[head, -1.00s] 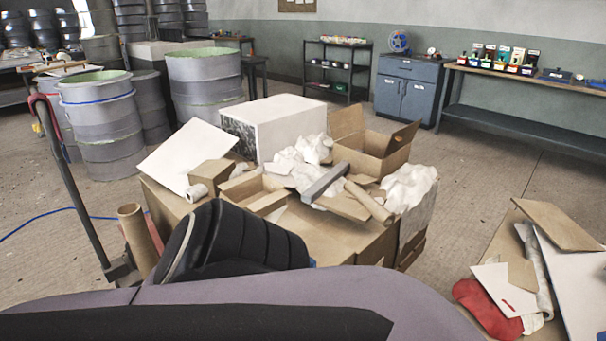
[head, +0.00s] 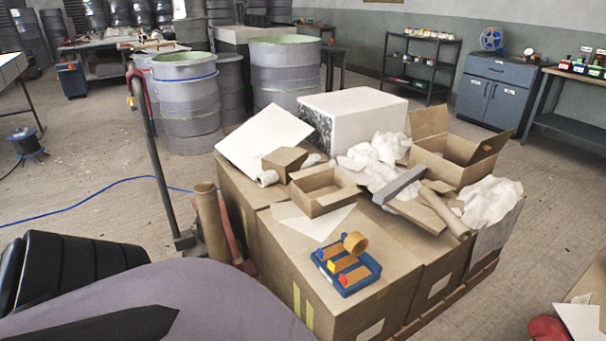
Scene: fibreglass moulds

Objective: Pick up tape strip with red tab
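A small blue holder (head: 374,277) lies on top of the front cardboard box in the head view. It carries several short orange and yellow pieces that look like tape strips with coloured tabs (head: 343,280). Neither my left nor my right gripper is in view; only dark and mauve parts of my own body show at lower left.
The holder's cardboard box (head: 286,262) stands among other boxes on a pallet. Behind it are an open shallow box (head: 322,200), crumpled white paper, a grey bar (head: 400,186) and a cardboard tube.

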